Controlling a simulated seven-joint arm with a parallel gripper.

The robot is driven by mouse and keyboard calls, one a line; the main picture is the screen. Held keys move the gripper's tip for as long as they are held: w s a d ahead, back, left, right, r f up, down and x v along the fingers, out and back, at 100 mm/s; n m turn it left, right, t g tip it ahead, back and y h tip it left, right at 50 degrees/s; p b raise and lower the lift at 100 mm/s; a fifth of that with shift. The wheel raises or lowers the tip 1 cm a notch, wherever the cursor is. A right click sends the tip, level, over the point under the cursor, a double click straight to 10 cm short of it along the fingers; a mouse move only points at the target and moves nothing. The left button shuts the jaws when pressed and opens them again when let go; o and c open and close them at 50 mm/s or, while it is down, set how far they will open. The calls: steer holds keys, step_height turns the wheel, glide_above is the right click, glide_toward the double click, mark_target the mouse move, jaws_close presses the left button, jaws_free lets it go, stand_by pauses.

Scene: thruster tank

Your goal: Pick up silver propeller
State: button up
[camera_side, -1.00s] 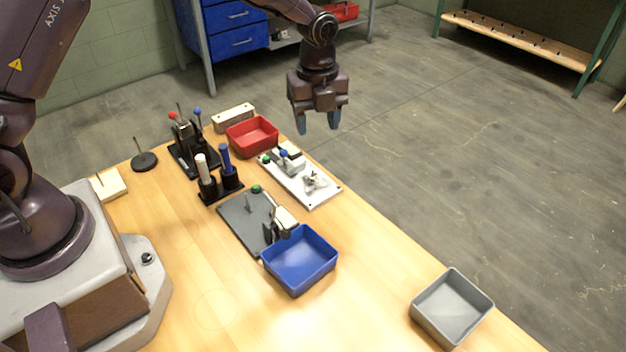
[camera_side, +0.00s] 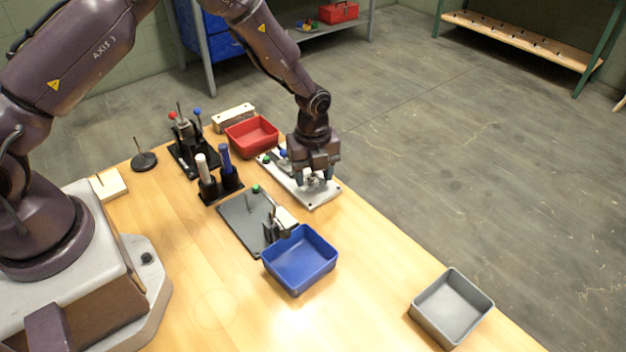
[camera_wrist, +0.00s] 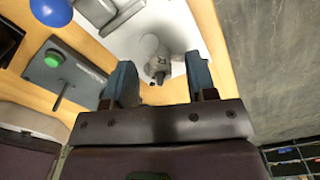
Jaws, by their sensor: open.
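The silver propeller (camera_wrist: 157,62) stands on the white plate (camera_side: 323,196) at the table's far right edge. In the side view my gripper (camera_side: 315,178) is low over that plate and largely hides the propeller. In the wrist view my gripper (camera_wrist: 160,85) is open. Its two blue-grey fingers are apart, with the propeller showing beyond and between their tips. I cannot tell whether the fingers touch it.
A red bin (camera_side: 252,136) stands behind the white plate, and a blue bin (camera_side: 300,262) stands in front. A grey plate (camera_side: 238,222) with a rod and clamp lies to the left. A grey bin (camera_side: 451,308) is at the front right, with bare table before it.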

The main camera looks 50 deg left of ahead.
jaws_close()
steer(key=shift+r, duration=0.1)
stand_by(0.3)
step_height(320, 180, up, 10)
steer(key=shift+f, duration=0.1)
stand_by(0.3)
steer(key=shift+a, duration=0.1)
